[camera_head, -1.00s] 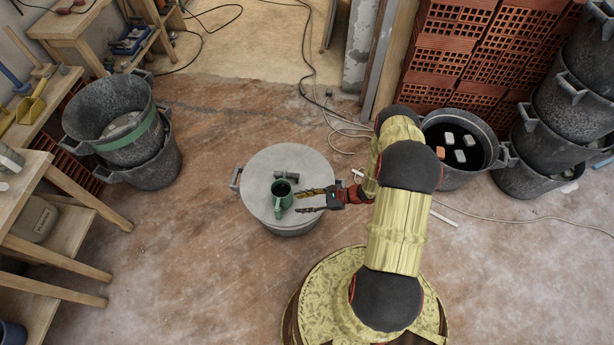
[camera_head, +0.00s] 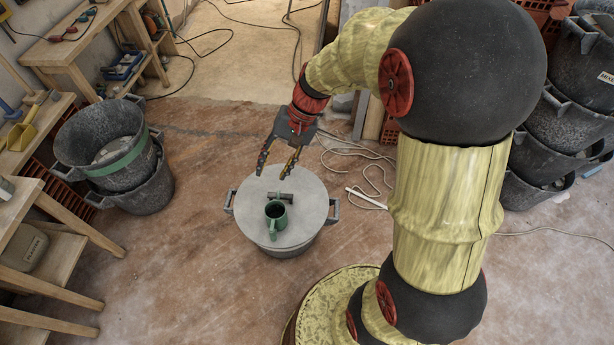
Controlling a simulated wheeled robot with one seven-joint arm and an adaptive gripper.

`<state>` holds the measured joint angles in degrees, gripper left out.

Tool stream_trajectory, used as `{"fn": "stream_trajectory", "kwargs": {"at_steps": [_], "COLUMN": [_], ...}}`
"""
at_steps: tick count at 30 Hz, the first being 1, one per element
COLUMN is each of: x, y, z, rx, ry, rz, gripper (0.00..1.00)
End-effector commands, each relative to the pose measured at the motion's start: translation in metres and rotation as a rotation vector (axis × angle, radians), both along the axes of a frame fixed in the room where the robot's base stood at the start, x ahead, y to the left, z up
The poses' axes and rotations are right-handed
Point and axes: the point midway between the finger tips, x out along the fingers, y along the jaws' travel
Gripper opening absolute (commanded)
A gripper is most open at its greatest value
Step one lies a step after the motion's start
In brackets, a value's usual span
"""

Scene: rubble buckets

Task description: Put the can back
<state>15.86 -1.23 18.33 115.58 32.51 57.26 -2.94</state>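A green can-like vessel (camera_head: 281,219), open at the top and with a handle or spout on its near side, stands upright on a round grey lid (camera_head: 310,208). A small dark cylindrical piece (camera_head: 280,197) lies just behind it on the same lid; I cannot tell what it is. The lid tops a low bucket with side handles. My gripper (camera_head: 275,172) is open, fingers pointing down, over the far edge of the lid. It is empty and apart from the vessel.
Stacked dark buckets (camera_head: 140,187) stand at left beside wooden benches (camera_head: 65,265). More stacked buckets (camera_head: 550,135) stand at right, partly hidden by my arm. Cables (camera_head: 365,165) and a white stick (camera_head: 366,198) lie on the floor. The floor left of the lid is clear.

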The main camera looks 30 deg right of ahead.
Motion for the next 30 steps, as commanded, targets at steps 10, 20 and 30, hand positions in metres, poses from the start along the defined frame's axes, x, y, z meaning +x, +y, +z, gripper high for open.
{"fn": "stream_trajectory", "kwargs": {"at_steps": [10, 20, 30], "x": [-0.089, -0.152, -0.162], "y": [0.011, -0.001, -0.005], "z": [0.100, 0.144, 0.149], "rx": [-0.327, -0.565, -0.608], "ry": [-0.287, -0.523, -0.563], "rz": [0.273, 0.422, 0.443], "gripper": [0.38, 0.38, 0.38]}}
